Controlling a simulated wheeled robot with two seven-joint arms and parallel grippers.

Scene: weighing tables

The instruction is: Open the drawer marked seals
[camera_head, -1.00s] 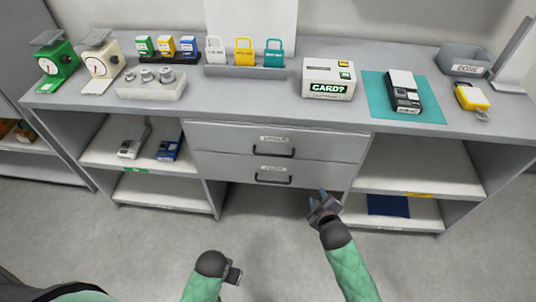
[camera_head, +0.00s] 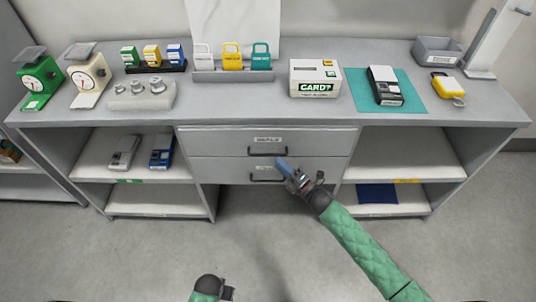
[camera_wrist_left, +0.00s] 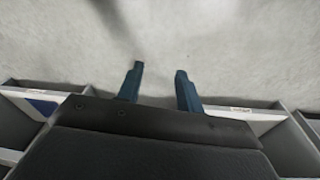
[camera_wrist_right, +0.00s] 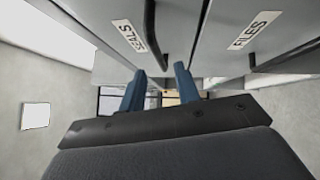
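The drawer marked seals (camera_head: 220,141) is the upper of two grey drawers and is closed. Its label (camera_wrist_right: 128,35) and dark bar handle (camera_wrist_right: 150,30) show in the right wrist view; the handle also shows in the head view (camera_head: 262,150). My right gripper (camera_head: 281,163) is open, its fingers by the right end of that handle. In the right wrist view the handle's end lies between the fingertips (camera_wrist_right: 160,72); contact cannot be told. My left gripper (camera_head: 228,293) is low, away from the drawers; its fingers (camera_wrist_left: 158,72) are open and empty.
The drawer marked files (camera_wrist_right: 245,30) is just below, closed, with its own handle (camera_head: 268,180). Open shelves flank the drawers. Scales, padlocks and a card box (camera_head: 315,78) stand on the worktop (camera_head: 240,102). The floor in front is clear.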

